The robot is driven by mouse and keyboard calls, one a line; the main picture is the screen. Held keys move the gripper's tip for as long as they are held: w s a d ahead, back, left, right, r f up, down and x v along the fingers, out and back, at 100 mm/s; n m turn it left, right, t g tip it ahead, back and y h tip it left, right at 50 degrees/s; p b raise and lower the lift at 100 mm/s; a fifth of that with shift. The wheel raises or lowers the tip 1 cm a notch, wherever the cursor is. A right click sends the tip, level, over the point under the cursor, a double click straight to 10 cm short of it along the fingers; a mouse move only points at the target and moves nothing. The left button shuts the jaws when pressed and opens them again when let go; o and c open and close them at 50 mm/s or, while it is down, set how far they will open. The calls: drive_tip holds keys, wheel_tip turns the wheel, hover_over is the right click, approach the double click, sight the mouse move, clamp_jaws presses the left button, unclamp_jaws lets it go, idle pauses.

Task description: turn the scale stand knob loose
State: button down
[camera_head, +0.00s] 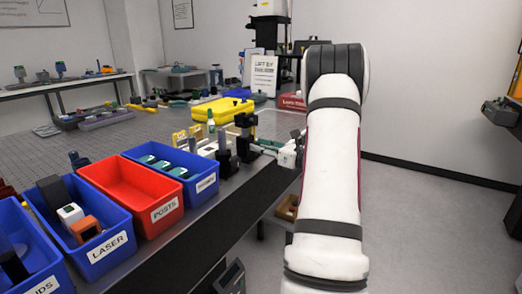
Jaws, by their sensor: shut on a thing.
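My arm reaches in from the lower right, and my gripper (262,148) is small in the view, at the near edge of the dark table. It meets the right side of a black upright stand (245,124), which looks like the scale stand. My gripper is shut on the stand's knob, as far as this small view shows. The knob itself is hidden by the fingers, so its turn cannot be seen. A second, shorter black post (225,157) stands just left of the gripper.
Blue bins (105,246) and a red bin marked POSTS (158,211) line the table's near edge at left. A yellow case (222,110) and a white sign (263,76) are behind the stand. Grey floor (430,220) at right is clear.

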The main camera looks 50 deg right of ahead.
drive_tip(key=n+b, duration=0.1)
drive_tip(key=b, duration=0.1)
drive_tip(key=n+b, duration=0.1)
drive_tip(key=n, duration=0.1)
drive_tip(key=n+b, duration=0.1)
drive_tip(key=b, duration=0.1)
drive_tip(key=shift+f+n+b, duration=0.25)
drive_tip(key=shift+n+b, duration=0.1)
drive_tip(key=shift+n, duration=0.05)
drive_tip(key=n+b, duration=0.4)
drive_tip(key=b, duration=0.1)
drive_tip(key=shift+n+b, duration=0.3)
drive_tip(key=shift+b, duration=0.1)
drive_tip(key=n+b, duration=0.4)
drive_tip(key=b, duration=0.2)
drive_tip(key=shift+f+n, duration=0.1)
drive_tip(key=shift+n, duration=0.2)
drive_tip(key=n+b, duration=0.2)
drive_tip(key=b, duration=0.1)
drive_tip(key=shift+n+b, duration=0.4)
drive_tip(key=shift+r, duration=0.2)
drive_tip(key=c, duration=1.3)
unclamp_jaws()
drive_tip(key=shift+s, duration=0.15)
drive_tip(key=s, duration=1.1)
drive_tip(key=shift+s+d+f, duration=0.2)
drive_tip(key=shift+s+d, duration=0.2)
drive_tip(key=shift+d, duration=0.05)
